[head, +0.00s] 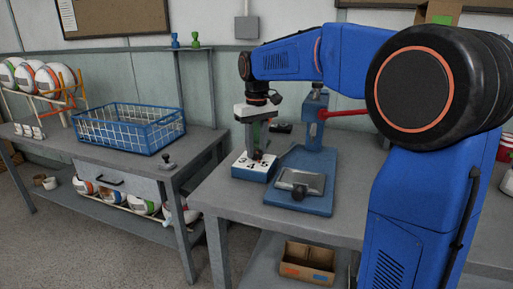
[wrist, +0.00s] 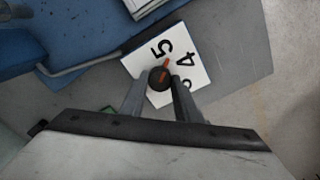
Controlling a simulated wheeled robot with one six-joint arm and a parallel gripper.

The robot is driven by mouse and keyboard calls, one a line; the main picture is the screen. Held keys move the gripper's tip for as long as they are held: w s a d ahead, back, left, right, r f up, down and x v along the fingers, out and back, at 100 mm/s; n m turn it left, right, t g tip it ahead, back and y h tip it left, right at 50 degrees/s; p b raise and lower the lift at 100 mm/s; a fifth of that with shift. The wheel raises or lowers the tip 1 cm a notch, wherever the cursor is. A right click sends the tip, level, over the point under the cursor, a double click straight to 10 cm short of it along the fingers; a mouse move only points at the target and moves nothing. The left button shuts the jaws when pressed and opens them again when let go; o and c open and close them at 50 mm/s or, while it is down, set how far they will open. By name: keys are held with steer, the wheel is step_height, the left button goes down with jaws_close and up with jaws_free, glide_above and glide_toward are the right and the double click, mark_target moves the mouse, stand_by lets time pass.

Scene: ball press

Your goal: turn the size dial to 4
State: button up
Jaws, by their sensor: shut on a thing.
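The size dial is a dark round knob (wrist: 158,80) with an orange pointer on a white plate (wrist: 199,72) marked 3, 4 and 5. In the wrist view the pointer is directed between the 5 and the 4, a little nearer the 5. My gripper (wrist: 160,84) is shut on the knob, with one finger on each side of it. In the head view my gripper (head: 258,148) points down onto the dial's blue block (head: 250,174); its fingers partly hide the knob.
The blue press (head: 310,160) with a red lever (head: 345,113) stands close to the right of the dial. A blue wire basket (head: 130,128) sits on the left bench. A cardboard box (head: 306,262) lies on the lower shelf.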

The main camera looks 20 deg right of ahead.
mark_target(257, 151)
steer(key=m, duration=0.7)
stand_by(0.6)
steer(key=o, duration=1.1)
steer(key=shift+c, duration=0.2)
step_height(257, 151, up, 18)
steer(key=shift+f, duration=0.25)
